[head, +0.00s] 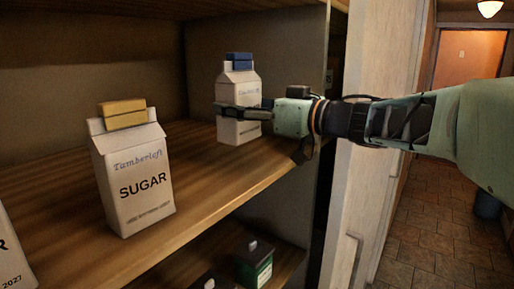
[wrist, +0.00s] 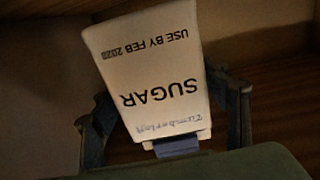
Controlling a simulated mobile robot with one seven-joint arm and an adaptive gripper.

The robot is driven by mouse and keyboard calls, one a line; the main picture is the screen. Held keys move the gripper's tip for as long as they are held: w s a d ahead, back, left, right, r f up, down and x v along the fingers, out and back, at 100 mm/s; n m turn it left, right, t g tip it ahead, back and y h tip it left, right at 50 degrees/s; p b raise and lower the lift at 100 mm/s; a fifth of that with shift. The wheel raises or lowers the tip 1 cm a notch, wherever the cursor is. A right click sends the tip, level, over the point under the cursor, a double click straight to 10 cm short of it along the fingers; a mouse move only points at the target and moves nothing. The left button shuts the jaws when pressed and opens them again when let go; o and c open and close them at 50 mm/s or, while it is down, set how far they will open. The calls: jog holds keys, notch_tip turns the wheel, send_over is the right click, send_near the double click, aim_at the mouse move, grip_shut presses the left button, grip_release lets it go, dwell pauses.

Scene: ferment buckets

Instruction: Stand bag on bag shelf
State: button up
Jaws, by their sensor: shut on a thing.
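My gripper (head: 240,112) reaches in from the right and is shut on a white sugar bag with a blue clip on top (head: 239,85). This bag is upright, at the right end of the wooden shelf (head: 215,175); whether its base touches the board I cannot tell. In the wrist view the same bag (wrist: 150,65) appears upside down between the two fingers (wrist: 165,115), reading "SUGAR" and "USE BY FEB", with the year hard to read. Another white sugar bag with a yellow clip (head: 133,180) stands on the shelf to the left.
Part of a third white bag (head: 12,260) shows at the lower left edge. A dark green box (head: 254,265) stands on the lower shelf. A pale door frame (head: 365,150) borders the shelf on the right. The board between the two clipped bags is clear.

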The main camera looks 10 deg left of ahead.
aim_at(251, 133)
jog(key=shift+f, duration=2.8)
jog(key=shift+f, duration=0.15)
jog(key=o, duration=1.5)
jog(key=shift+c, duration=0.2)
jog(key=shift+d, duration=0.1)
jog(key=b+v, duration=0.2)
jog(key=v, duration=1)
